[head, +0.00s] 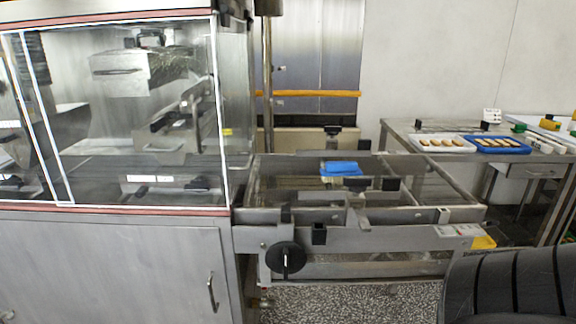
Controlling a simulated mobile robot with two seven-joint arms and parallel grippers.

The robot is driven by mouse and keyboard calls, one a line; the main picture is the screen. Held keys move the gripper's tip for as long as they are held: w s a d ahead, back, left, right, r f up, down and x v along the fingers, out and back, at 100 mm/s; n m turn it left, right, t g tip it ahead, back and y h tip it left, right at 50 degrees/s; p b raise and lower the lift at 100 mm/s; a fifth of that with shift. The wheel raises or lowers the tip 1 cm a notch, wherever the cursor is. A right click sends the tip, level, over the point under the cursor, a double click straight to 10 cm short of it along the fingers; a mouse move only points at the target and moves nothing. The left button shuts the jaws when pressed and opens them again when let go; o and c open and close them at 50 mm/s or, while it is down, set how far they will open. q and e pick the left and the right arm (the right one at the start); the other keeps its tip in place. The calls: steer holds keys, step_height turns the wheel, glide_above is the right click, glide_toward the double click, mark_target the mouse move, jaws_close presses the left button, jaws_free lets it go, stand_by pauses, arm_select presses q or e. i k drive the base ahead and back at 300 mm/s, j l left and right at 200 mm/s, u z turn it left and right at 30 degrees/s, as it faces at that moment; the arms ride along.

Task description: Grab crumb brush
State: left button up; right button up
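A small blue object (341,168) lies on the mesh frame of the conveyor (280,172), near the middle of the view. It may be the crumb brush, but it is too small for me to make out bristles or a handle for certain. No gripper touches it. Neither of my grippers is in view. A dark ribbed shape at the bottom right corner appears to be part of my own arm.
A glass-fronted machine cabinet (110,265) fills the left. The conveyor has raised metal rails and a black knob (286,257). A steel table (400,128) at right holds a white tray (441,150) and a blue tray (527,150) of brown pieces. Speckled floor shows in front.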

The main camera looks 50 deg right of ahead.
mark_target(334, 171)
steer(key=z, duration=1.95)
steer(key=l+u, duration=0.4)
steer(key=k+j, duration=0.05)
